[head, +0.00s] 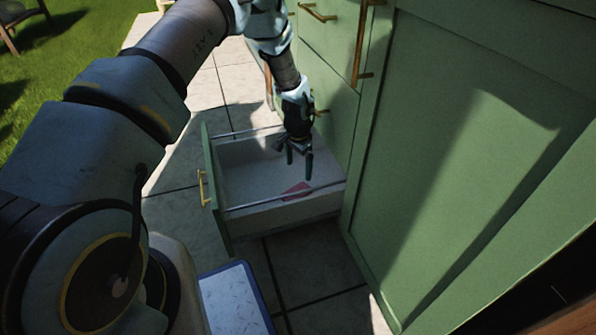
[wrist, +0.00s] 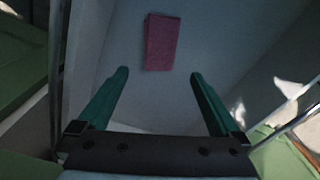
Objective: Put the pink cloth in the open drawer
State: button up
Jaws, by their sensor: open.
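The open drawer (head: 243,175) sticks out from the green cabinet, low near the paving, with a green front and a pale inside. The pink cloth (head: 297,189) lies flat on the drawer floor, partly hidden by the near side rail in the head view. In the wrist view the cloth (wrist: 161,42) is a small folded rectangle, ahead of the fingertips and apart from them. My gripper (head: 299,165) points down over the drawer. In the wrist view my gripper (wrist: 158,76) has its two green fingers spread wide with nothing between them.
The green cabinet (head: 470,150) stands close on the right, with brass handles (head: 318,14) on its upper drawers. The drawer's front has a brass handle (head: 203,188). A blue-edged white surface (head: 232,300) is at the bottom. Paving (head: 310,270) is clear in front of the cabinet.

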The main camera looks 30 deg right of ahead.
jog(key=w+a+r+n, duration=0.2)
jog(key=a+r+n, duration=0.5)
jog(key=a+r, duration=1.45)
jog(key=s+a+r+n, duration=0.3)
jog(key=s+a, duration=0.3)
jog(key=a, duration=0.2)
jog(key=s+a+r+n+t, duration=0.1)
jog(key=s+a+r+n, duration=0.2)
jog(key=s+a+r, duration=0.3)
jog(key=shift+s+a+n, duration=0.25)
jog(key=shift+a+n, duration=0.15)
jog(key=shift+a, duration=0.75)
